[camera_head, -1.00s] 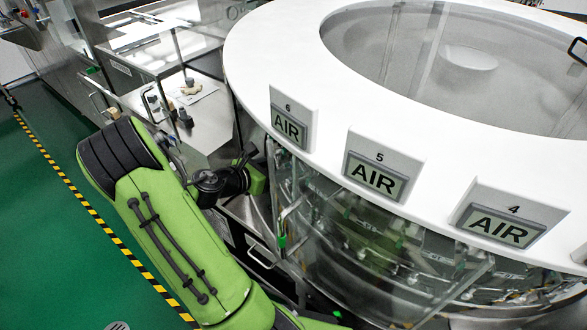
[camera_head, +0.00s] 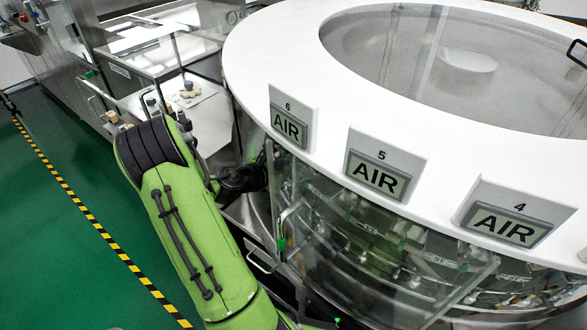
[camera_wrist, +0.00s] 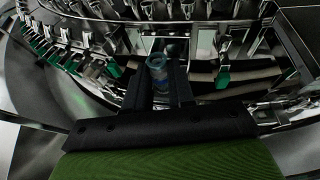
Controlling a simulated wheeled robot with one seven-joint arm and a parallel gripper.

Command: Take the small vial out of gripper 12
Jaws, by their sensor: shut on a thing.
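The small vial (camera_wrist: 157,66) is a clear, bluish glass piece in the middle of the wrist view. My gripper (camera_wrist: 158,82) has its dark fingers on either side of the vial and is shut on it. A row of metal washer clamps (camera_wrist: 190,10) lies just beyond the vial. I cannot read a number 12 on any clamp, nor tell whether the vial still touches one. In the head view my green arm reaches to the left side of the washer (camera_head: 420,80), and the gripper and vial are hidden there.
Clear curved panels (camera_head: 390,245) surround the washer below its white ring, with AIR signs (camera_head: 377,175) on the rim. Green-tipped clamps (camera_wrist: 223,77) crowd both sides of my gripper. A steel bench (camera_head: 200,110) stands at back left; the green floor (camera_head: 50,230) is open.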

